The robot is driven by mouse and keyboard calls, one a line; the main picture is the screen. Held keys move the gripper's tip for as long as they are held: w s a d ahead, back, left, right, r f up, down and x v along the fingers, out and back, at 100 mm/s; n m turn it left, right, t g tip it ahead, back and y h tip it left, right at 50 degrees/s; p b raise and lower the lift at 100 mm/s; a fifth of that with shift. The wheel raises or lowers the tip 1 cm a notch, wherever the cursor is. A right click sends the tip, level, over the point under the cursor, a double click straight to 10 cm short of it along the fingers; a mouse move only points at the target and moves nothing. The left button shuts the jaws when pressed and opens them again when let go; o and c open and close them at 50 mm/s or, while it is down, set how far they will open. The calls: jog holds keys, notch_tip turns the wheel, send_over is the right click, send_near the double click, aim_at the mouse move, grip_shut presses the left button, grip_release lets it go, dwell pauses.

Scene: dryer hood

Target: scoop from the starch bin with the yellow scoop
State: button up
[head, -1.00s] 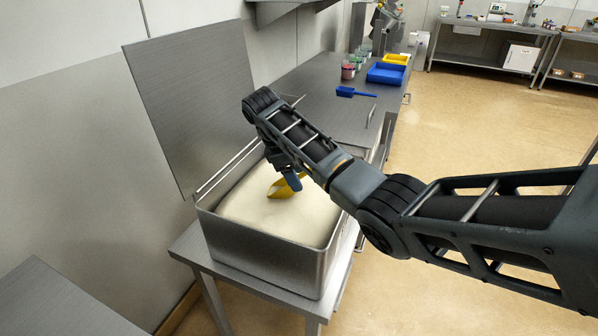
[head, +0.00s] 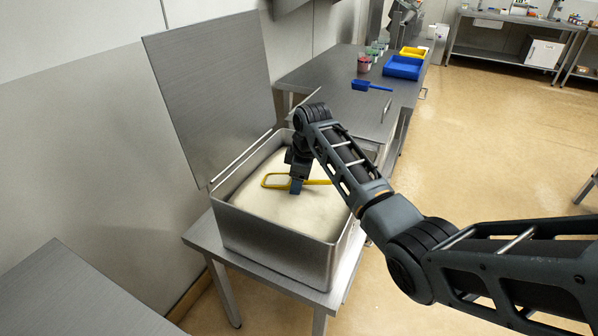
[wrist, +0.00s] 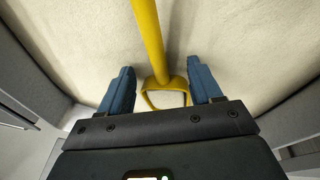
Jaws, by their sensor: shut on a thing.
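The starch bin (head: 275,250) is an open steel box filled with pale starch (head: 265,205). The yellow scoop (head: 272,187) is over the starch, roughly level, with a yellow outline around a pale inside at the left and a handle part showing at the right. I cannot tell whether that inside is starch in the scoop or the bed below. My gripper (head: 296,186) points down over the bin, shut on the scoop. In the wrist view its blue fingers (wrist: 162,88) stand either side of the yellow scoop's handle (wrist: 148,40); the gripper body hides the lower part.
The bin's lid (head: 208,85) stands open at the back left. Bin walls surround my gripper. On the bench behind are a blue scoop (head: 370,86), a blue tray (head: 403,68), a yellow tray (head: 413,52) and several small jars (head: 364,64). The floor at right is clear.

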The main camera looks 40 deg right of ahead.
jog(key=shift+s+r+t+y, duration=0.15)
jog(key=shift+t+y, duration=0.15)
jog(key=shift+t, duration=0.2)
jog(key=shift+s+d+r+t+p, duration=0.3)
jog(key=shift+s+r+t+p, duration=0.1)
jog(key=shift+r+p, duration=0.9)
jog(key=shift+r, duration=0.35)
notch_tip(320, 180, up, 10)
jog(key=shift+s+d+y, duration=0.3)
jog(key=shift+s, duration=0.1)
